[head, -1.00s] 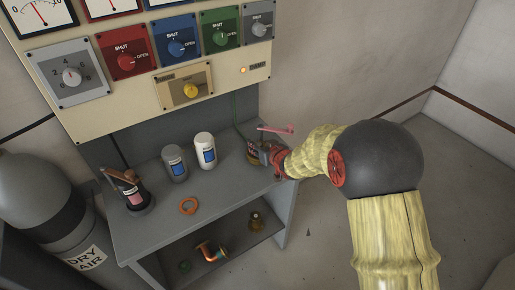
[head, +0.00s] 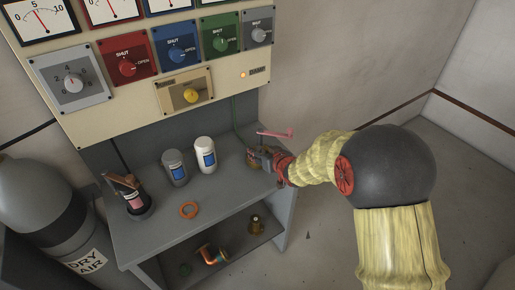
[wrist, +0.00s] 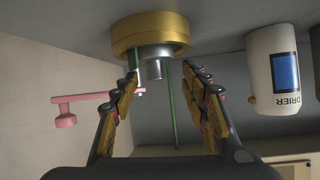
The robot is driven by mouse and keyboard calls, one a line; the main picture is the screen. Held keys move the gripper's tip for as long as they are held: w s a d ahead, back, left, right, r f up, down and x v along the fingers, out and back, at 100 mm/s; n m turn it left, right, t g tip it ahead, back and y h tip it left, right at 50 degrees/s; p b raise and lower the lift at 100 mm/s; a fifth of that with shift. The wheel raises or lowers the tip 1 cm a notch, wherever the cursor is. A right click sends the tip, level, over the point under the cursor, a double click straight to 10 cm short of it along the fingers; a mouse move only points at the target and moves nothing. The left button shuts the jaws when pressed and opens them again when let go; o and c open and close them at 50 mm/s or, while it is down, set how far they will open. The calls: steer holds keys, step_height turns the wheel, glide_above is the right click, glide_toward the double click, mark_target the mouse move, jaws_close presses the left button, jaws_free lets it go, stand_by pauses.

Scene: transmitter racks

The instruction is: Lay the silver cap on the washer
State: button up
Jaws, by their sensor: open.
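The orange washer (head: 188,210) lies flat near the front edge of the grey bench top in the head view. In the wrist view, which shows the bench upside down, a silver cap (wrist: 154,68) sits on a round gold-coloured base (wrist: 150,35) on the bench. My gripper (wrist: 160,82) is open and empty, its fingers on either side of the silver cap's line, with the cap just beyond the fingertips. In the head view my gripper (head: 258,158) is at the bench's right end and largely hides the cap and base.
A white bottle (head: 205,155) and a grey bottle (head: 175,167) stand behind the washer. A dark holder with a pink-labelled item (head: 134,195) stands at left. A pink lever (head: 275,134) is close beyond my gripper. Pipe fittings (head: 212,255) lie on the lower shelf.

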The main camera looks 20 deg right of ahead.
steer(key=s+d+r+m+g+h+p, duration=0.1)
steer(key=s+d+r+g+h+p, duration=0.25)
steer(key=s+r, duration=1.3)
steer(key=s+a+r+g, duration=0.1)
steer(key=s+a+r, duration=0.1)
steer(key=s, duration=0.9)
steer(key=s+a+r+g, duration=0.2)
steer(key=s+r, duration=0.1)
steer(key=s, duration=0.8)
steer(key=shift+y+b, duration=0.3)
steer(key=shift+y, duration=0.15)
steer(key=shift+c, duration=0.5)
